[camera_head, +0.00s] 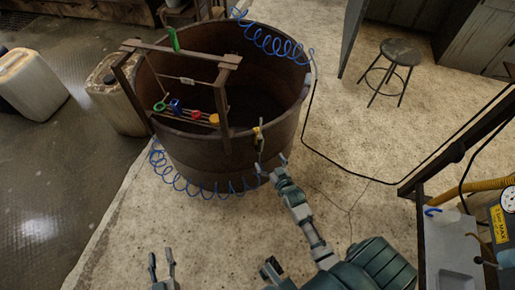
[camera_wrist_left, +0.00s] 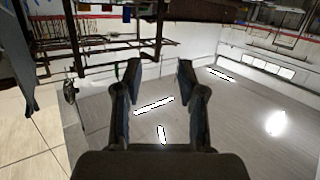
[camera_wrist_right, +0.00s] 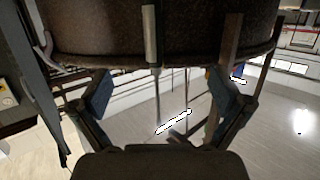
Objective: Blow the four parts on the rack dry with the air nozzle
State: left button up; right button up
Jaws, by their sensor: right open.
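The rack (camera_head: 226,105) is a brown frame over a round vat. Four small parts sit in a row on its lower rail: a green part (camera_head: 160,106), a blue part (camera_head: 176,105), a red part (camera_head: 196,114) and an orange part (camera_head: 214,118). A yellow object (camera_head: 257,132), likely the air nozzle, hangs at the vat's right front rim. My right gripper (camera_head: 271,163) is open just below it, apart from it as far as I can tell. My left gripper (camera_head: 162,262) is open and empty, low over the floor; its spread fingers show in the left wrist view (camera_wrist_left: 157,85).
The brown vat (camera_head: 290,100) stands in the middle, with blue coiled hose (camera_head: 205,190) around its front and more at its back rim. Jugs (camera_head: 118,100) stand left and a stool (camera_head: 400,52) back right. A bench with a gauge (camera_head: 508,200) is at right. Floor between is clear.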

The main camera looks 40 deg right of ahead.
aim_at(260, 146)
jog(key=b+x, duration=0.2)
jog(key=x, duration=0.1)
jog(key=b+x, duration=0.2)
jog(key=x, duration=0.2)
jog(key=shift+w+f, duration=0.2)
jog(key=shift+f, duration=0.1)
jog(key=w, duration=0.1)
jog(key=w+d+f+b, duration=0.1)
jog(key=shift+w+d, duration=0.2)
jog(key=shift+w, duration=0.1)
jog(key=shift+w+d, duration=0.3)
jog(key=shift+a+r, duration=0.15)
jog(key=shift+a, duration=0.4)
jog(key=c, duration=1.2)
jog(key=shift+d, duration=0.3)
grip_shut()
jog(key=shift+d, duration=0.1)
pick_arm(q)
jog(key=s+d+r+n+t+h, duration=0.1)
jog(key=s+r+t, duration=0.2)
jog(key=r+t, duration=0.7)
jog(key=shift+s+d+r+t+h, duration=0.15)
jog(key=shift+s+r+t+h, duration=0.2)
jog(key=shift+r, duration=0.45)
jog(key=shift+w+a, duration=0.1)
jog(key=shift+a, duration=0.1)
pick_arm(e)
jog(key=shift+a, duration=0.25)
